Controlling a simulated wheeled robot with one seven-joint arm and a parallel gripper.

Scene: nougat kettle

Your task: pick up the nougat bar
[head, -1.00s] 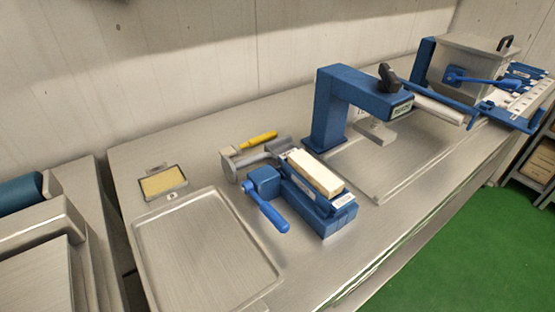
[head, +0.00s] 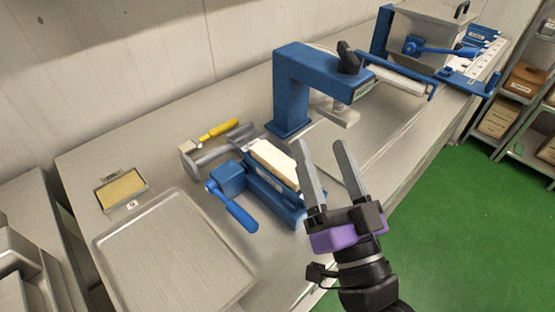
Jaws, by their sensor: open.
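The nougat bar (head: 271,160) is a pale cream block lying lengthwise on top of a blue clamp-like fixture (head: 232,182) with a blue handle, on the steel bench. My gripper (head: 321,152) is in the head view, to the right of the bar, with its two grey fingers pointing up and apart. It is open and nothing shows between the fingers. The left finger overlaps the right end of the bar and fixture in the picture and hides part of them; I cannot tell that it touches.
A blue press (head: 293,90) stands behind the fixture. A yellow-handled tool (head: 219,130) lies to its left. An empty steel tray (head: 172,250) and a small yellow-filled dish (head: 121,189) are at the left. Shelves (head: 505,110) stand at the right over green floor.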

